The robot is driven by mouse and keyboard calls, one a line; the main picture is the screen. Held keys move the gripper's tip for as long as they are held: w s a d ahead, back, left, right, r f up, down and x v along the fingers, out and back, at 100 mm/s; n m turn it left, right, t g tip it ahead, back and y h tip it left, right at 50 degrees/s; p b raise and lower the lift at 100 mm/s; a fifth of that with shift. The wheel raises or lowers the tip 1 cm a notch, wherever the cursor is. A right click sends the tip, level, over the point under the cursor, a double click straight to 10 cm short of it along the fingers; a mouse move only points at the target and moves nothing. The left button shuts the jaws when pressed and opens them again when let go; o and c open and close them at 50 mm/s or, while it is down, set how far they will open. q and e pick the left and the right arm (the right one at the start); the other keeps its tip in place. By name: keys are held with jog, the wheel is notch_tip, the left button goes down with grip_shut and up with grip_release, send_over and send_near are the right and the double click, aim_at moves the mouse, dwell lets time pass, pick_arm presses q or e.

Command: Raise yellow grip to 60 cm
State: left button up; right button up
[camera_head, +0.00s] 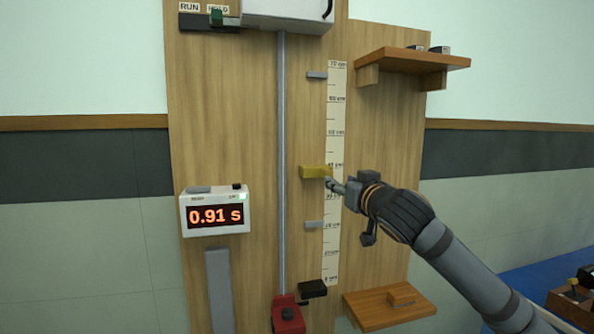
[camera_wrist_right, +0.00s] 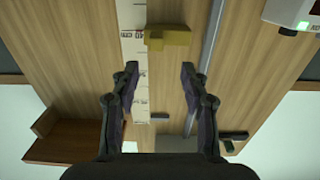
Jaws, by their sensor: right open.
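The yellow grip (camera_head: 316,171) is a small block beside the upright scale (camera_head: 336,125) on the wooden board, near its 40 cm mark. The 60 cm mark is well above it. My right gripper (camera_head: 335,186) reaches in from the right, its tips just below and right of the yellow grip. In the right wrist view, which is turned over, the open fingers (camera_wrist_right: 158,70) have empty space between them. The yellow grip (camera_wrist_right: 168,38) lies ahead of the fingertips, not between them. My left gripper is not in view.
A grey rod (camera_head: 282,150) runs upright left of the grip. Grey pegs (camera_head: 317,75) (camera_head: 314,224) stick out above and below. A timer (camera_head: 215,213) reads 0.91 s. Wooden shelves (camera_head: 415,61) (camera_head: 390,308) jut out at upper and lower right. A red block (camera_head: 287,315) sits at the rod's foot.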

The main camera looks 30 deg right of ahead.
aim_at(330, 172)
jog(key=p+x, duration=0.2)
jog(key=x, duration=0.1)
jog(key=p+x, duration=0.3)
jog(key=r+p+x, duration=0.1)
jog(key=p+x, duration=0.1)
jog(key=x, duration=0.1)
jog(key=shift+s+d+p, duration=0.1)
jog(key=shift+d+p, duration=0.15)
jog(key=shift+p, duration=0.15)
jog(key=shift+w+f, duration=0.15)
jog(key=shift+w, duration=0.1)
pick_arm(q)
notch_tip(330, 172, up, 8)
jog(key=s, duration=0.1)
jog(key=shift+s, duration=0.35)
pick_arm(e)
grip_shut()
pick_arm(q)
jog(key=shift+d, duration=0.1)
